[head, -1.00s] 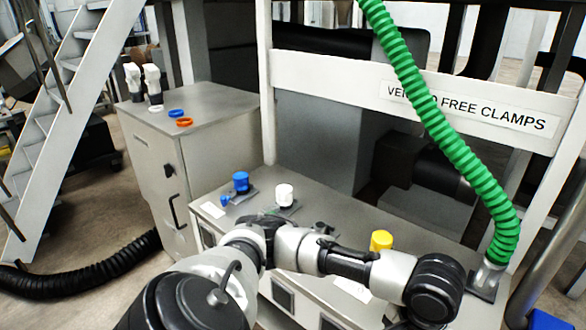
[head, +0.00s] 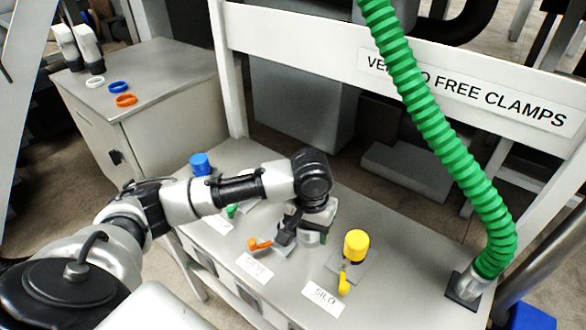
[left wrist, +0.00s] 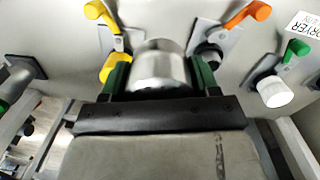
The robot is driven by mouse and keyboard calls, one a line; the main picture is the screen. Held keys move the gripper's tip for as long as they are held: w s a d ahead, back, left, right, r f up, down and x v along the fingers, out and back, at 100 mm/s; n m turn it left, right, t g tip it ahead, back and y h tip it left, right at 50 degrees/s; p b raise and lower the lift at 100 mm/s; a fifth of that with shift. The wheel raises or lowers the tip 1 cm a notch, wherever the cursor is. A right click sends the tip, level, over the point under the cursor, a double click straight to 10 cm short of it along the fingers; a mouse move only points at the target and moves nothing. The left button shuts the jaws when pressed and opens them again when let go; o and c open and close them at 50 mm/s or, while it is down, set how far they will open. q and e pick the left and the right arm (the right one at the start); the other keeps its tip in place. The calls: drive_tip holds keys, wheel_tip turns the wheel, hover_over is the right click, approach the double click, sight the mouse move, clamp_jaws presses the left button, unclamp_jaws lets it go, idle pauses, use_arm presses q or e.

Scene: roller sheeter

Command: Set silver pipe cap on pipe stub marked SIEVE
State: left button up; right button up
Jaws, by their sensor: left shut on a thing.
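My left gripper (head: 308,232) reaches down over the bench near the orange-handled plate. In the left wrist view its green-padded fingers (left wrist: 160,82) are shut on the silver pipe cap (left wrist: 159,64), a short metal cylinder. The orange clamp handle (head: 260,244) lies beside a label (head: 254,268) whose text is hard to read. In the left wrist view, a grey stub (left wrist: 207,56) on the orange-handled plate shows just right of the right finger, partly hidden by it. The cap appears beside this stub, not on it. My right gripper is out of view.
A yellow cap (head: 356,245) stands right of the gripper, behind the SILO label (head: 325,297). A blue cap (head: 200,164) is at left. A white cap (left wrist: 274,91) stands near the DRYER label (left wrist: 304,24). A green hose (head: 440,135) hangs to the right bench end.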

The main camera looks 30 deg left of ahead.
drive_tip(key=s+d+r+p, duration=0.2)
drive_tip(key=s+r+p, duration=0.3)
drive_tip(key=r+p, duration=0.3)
use_arm(q)
drive_tip(key=w+a+n+b, duration=0.1)
drive_tip(key=w+a, duration=0.1)
drive_tip(key=a, duration=0.1)
drive_tip(key=w+a+f+n+b, duration=0.1)
drive_tip(key=w+a, duration=0.1)
drive_tip(key=a, duration=0.2)
drive_tip(key=w+a+n, duration=0.1)
drive_tip(key=w+a, duration=0.2)
drive_tip(key=shift+a+f+b, duration=0.3)
drive_tip(key=shift+f+b, duration=0.1)
wheel_tip(320, 180, down, 5)
drive_tip(key=b, duration=0.6)
drive_tip(key=shift+f+p, duration=0.1)
drive_tip(key=shift+p, duration=0.2)
drive_tip(key=shift+f, duration=0.45)
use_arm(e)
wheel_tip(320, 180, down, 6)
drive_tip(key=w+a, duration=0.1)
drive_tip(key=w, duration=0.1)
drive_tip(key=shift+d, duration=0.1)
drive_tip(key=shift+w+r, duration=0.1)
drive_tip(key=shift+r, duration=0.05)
